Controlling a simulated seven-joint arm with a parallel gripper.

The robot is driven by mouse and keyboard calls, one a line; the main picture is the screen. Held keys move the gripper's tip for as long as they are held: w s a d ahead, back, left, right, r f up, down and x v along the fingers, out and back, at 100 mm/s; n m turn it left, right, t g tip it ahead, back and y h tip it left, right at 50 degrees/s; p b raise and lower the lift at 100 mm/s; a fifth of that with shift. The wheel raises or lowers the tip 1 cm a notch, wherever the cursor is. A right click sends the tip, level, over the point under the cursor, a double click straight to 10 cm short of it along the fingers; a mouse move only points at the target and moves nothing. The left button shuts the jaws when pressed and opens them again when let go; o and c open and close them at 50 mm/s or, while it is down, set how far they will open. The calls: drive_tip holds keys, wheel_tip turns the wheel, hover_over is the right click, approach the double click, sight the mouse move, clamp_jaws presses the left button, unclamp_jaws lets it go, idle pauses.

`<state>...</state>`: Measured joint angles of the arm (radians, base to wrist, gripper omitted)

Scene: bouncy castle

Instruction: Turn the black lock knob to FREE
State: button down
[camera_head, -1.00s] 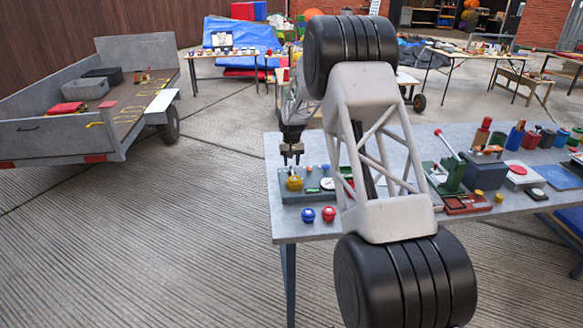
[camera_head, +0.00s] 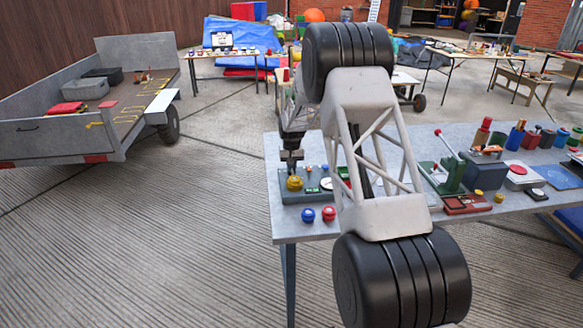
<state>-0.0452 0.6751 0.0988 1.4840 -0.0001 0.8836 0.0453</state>
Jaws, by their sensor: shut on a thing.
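My gripper (camera_head: 292,168) points down over the left end of a grey-green control panel (camera_head: 312,197) on the table. Its fingers are close together, shut on a small dark thing just behind the yellow knob (camera_head: 295,183). This fits the black lock knob, but the knob is mostly hidden by the fingers and too small to read. Its pointer and any FREE marking cannot be made out. A white round dial (camera_head: 327,184) sits on the panel to the right. My own arm covers the panel's right part.
A blue knob (camera_head: 308,215) and a red knob (camera_head: 329,214) stand on the table in front of the panel. A green lever press (camera_head: 449,172) and a red tray (camera_head: 467,204) are farther right. A grey trailer (camera_head: 60,140) stands at the left.

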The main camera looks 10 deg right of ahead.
drive_tip(key=shift+m, duration=0.4)
drive_tip(key=m, duration=0.8)
drive_tip(key=shift+m, duration=0.4)
drive_tip(key=m, duration=0.4)
drive_tip(key=shift+m, duration=2.2)
drive_tip(key=c, duration=1.2)
unclamp_jaws()
drive_tip(key=shift+r, duration=0.1)
